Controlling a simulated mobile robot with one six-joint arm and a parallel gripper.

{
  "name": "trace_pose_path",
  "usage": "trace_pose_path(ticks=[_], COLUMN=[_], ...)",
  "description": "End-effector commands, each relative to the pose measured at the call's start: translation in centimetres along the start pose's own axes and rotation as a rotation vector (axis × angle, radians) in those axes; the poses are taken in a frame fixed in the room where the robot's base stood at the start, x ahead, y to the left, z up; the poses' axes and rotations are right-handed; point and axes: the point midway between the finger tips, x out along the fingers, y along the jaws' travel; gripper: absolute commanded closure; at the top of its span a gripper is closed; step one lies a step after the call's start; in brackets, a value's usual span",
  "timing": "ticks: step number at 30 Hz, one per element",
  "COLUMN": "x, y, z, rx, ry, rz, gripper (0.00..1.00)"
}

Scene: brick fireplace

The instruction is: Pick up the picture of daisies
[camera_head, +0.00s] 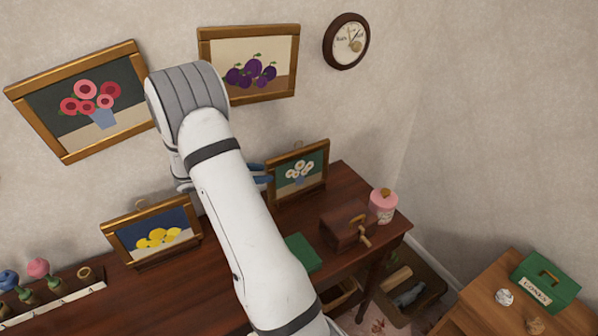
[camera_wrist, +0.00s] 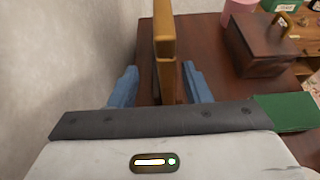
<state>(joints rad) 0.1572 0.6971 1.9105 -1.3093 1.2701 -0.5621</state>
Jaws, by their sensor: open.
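The picture of daisies (camera_head: 298,170) shows white flowers in a blue pot on a green ground, in a wooden frame. It stands upright on the dark wooden table near the wall. In the wrist view its frame (camera_wrist: 165,45) is seen edge-on. My gripper (camera_head: 262,174) is at the picture's left edge in the head view, and my arm partly hides it. In the wrist view my gripper (camera_wrist: 160,78) is open, with a blue finger on each side of the frame and gaps between. I cannot tell whether the frame is fully between the fingers.
The lemon picture (camera_head: 152,232) stands on the table (camera_head: 345,180) to the left. A wooden box (camera_head: 340,232), a pink jar (camera_head: 383,206) and a green book (camera_head: 302,252) are to the right and front. Plum (camera_head: 249,62) and red-flower (camera_head: 85,100) pictures hang on the wall.

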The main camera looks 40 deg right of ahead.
Motion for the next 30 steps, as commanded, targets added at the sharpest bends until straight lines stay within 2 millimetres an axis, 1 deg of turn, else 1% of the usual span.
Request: trace_pose_path(ticks=[8,12,15,21,30], x=[4.0,5.7,6.2,6.2,6.2], y=[-0.8,-0.8,-0.7,-0.7,-0.8], z=[0.8,0.6,0.6,0.5,0.5], rx=[0.001,0.003,0.004,0.005,0.005], ry=[0.002,0.001,0.002,0.002,0.002], rz=[-0.009,-0.008,-0.007,-0.007,-0.007], gripper=[0.56,0.56,0.56,0.56,0.81])
